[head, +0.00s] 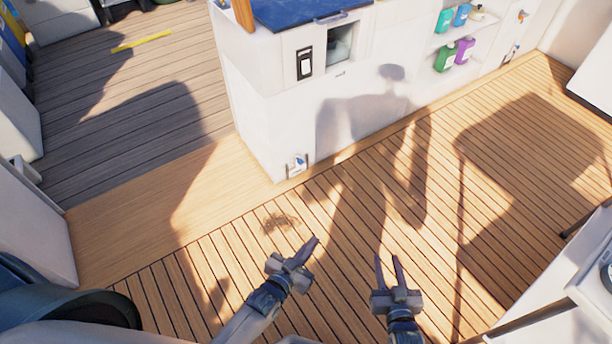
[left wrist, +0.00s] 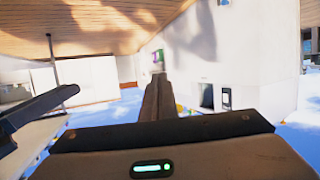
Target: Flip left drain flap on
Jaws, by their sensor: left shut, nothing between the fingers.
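A small white fitting with a blue part, which looks like the left drain flap (head: 297,165), sits low on the white cabinet near its front corner, just above the floor. It is too small to tell which way the flap is set. My left gripper (head: 313,243) is shut and empty above the wooden deck, apart from the fitting and nearer to me. In the left wrist view its closed fingers (left wrist: 158,98) point toward the cabinet side. My right gripper (head: 387,260) is open and empty to the right of the left one, its two fingers apart.
The white cabinet (head: 262,115) has a small recess (head: 339,45), a black-framed switch panel (head: 305,63) and shelves with several bottles (head: 454,52). Another small fitting (head: 512,53) is at its far right. The slatted deck (head: 330,215) before the cabinet is clear.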

